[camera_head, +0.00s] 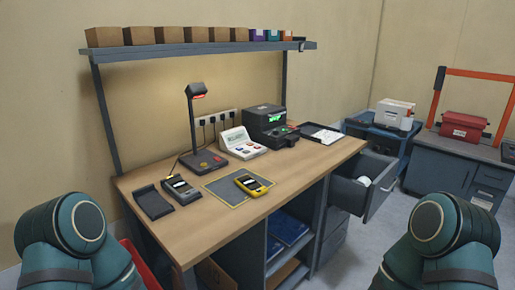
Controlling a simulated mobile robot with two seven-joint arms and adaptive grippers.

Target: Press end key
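A white desk device (241,143) with coloured keys stands near the back of the wooden desk. A yellow handheld device (253,185) with a dark screen lies on a grey mat (228,193) near the desk's front. A dark handheld device with a yellow edge (181,190) lies to the left of the mat. Key labels are too small to read, so I cannot tell which key is the end key. Teal links of my two arms show at the bottom left and bottom right corners. Neither of my grippers is in view.
A black lamp-like stand (205,160), a black printer-like machine (265,122) and a clipboard (322,134) stand or lie on the desk (205,228). A dark tray (153,204) lies at left. A drawer (378,199) hangs open at right. Boxes line the shelf (200,49) above.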

